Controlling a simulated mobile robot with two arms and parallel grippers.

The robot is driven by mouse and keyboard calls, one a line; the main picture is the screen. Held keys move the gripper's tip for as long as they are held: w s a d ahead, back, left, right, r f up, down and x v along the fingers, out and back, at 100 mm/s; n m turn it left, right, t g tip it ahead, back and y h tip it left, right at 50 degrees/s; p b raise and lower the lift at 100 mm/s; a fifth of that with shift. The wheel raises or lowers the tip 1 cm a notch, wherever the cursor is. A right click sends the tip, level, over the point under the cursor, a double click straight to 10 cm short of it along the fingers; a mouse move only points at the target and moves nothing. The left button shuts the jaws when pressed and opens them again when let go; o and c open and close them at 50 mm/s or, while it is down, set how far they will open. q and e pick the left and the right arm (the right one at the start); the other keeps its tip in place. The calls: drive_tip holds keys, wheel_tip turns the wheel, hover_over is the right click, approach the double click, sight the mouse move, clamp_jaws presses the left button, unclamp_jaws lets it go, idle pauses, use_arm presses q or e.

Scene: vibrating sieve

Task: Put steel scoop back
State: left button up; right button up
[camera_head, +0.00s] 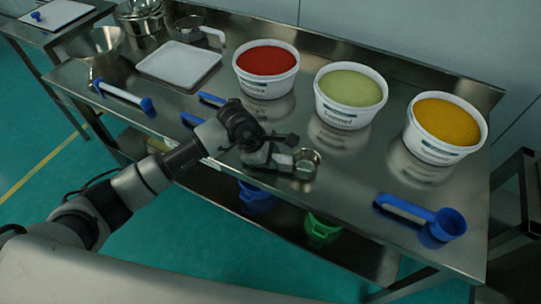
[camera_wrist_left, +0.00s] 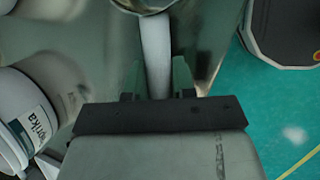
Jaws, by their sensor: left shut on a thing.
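The steel scoop (camera_head: 305,163) has a small round metal cup and a pale handle. My left gripper (camera_head: 282,150) is shut on its handle near the table's front edge, left of the middle tub's front. In the left wrist view the pale handle (camera_wrist_left: 155,50) runs between the two fingers (camera_wrist_left: 157,80), and part of the cup shows at the top edge. In the head view the gripper hides most of the handle. I cannot tell whether the scoop touches the table. My right gripper is not in view.
On the steel table (camera_head: 345,180) stand tubs of red (camera_head: 266,85), green (camera_head: 349,115) and orange (camera_head: 442,145) powder. A blue scoop (camera_head: 445,224) lies front right. A white tray (camera_head: 180,64), another steel scoop (camera_head: 190,28) and a blue-ended tool (camera_head: 125,96) are at left.

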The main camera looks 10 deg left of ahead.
use_arm(q)
drive_tip(key=o, duration=1.5)
drive_tip(key=shift+f, duration=0.1)
drive_tip(key=shift+c, duration=0.2)
drive_tip(key=shift+r+p, duration=1.2)
drive_tip(key=shift+r, duration=0.9)
drive_tip(key=shift+r+p, duration=0.7)
drive_tip(key=shift+r, duration=0.75)
